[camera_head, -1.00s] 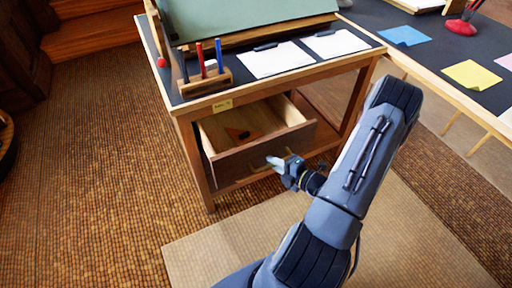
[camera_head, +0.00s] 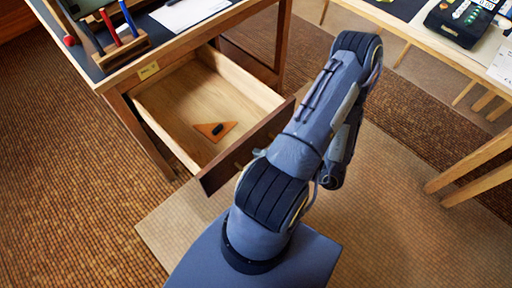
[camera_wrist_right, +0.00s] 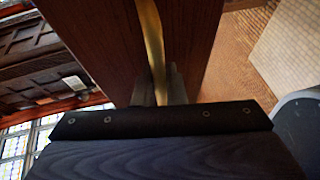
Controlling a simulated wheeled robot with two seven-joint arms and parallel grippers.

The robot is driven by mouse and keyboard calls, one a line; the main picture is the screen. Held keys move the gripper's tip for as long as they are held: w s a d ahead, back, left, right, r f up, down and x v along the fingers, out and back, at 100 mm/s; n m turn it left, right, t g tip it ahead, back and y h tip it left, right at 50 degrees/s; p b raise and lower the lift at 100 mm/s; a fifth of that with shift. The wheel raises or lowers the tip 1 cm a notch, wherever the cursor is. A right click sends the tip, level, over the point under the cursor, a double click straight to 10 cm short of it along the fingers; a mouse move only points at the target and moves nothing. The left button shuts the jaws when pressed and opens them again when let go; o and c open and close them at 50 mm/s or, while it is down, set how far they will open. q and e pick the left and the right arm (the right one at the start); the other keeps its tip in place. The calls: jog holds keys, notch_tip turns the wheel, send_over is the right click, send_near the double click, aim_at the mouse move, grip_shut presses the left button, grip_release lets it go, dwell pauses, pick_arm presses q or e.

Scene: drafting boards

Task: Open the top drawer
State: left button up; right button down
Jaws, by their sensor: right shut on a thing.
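The top drawer (camera_head: 170,110) of the wooden drafting desk is pulled well out in the head view, its pale inside in plain sight. An orange triangle (camera_head: 222,127) with a small dark object on it lies inside. My right gripper (camera_head: 258,154) is at the outside of the dark drawer front (camera_head: 218,172), mostly hidden by my arm. In the right wrist view the gripper's fingers (camera_wrist_right: 162,85) are shut on the brass handle (camera_wrist_right: 153,40), against the reddish-brown drawer front (camera_wrist_right: 110,45). My left gripper is not in view.
The desk top (camera_head: 140,50) holds a wooden pen stand (camera_head: 118,50) and white paper (camera_head: 188,12). Another table (camera_head: 400,15) stands at the right with a dark case (camera_head: 462,20). A wooden leg or beam (camera_head: 470,160) juts in at right. A beige mat (camera_head: 400,220) covers the floor.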

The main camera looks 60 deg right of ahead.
jog(key=shift+s, duration=0.35)
jog(key=c, duration=1.5)
grip_release()
jog(key=v, duration=0.7)
jog(key=shift+s+p, duration=0.4)
jog(key=shift+p, duration=0.05)
jog(key=shift+d+r, duration=0.1)
jog(key=shift+d, duration=0.05)
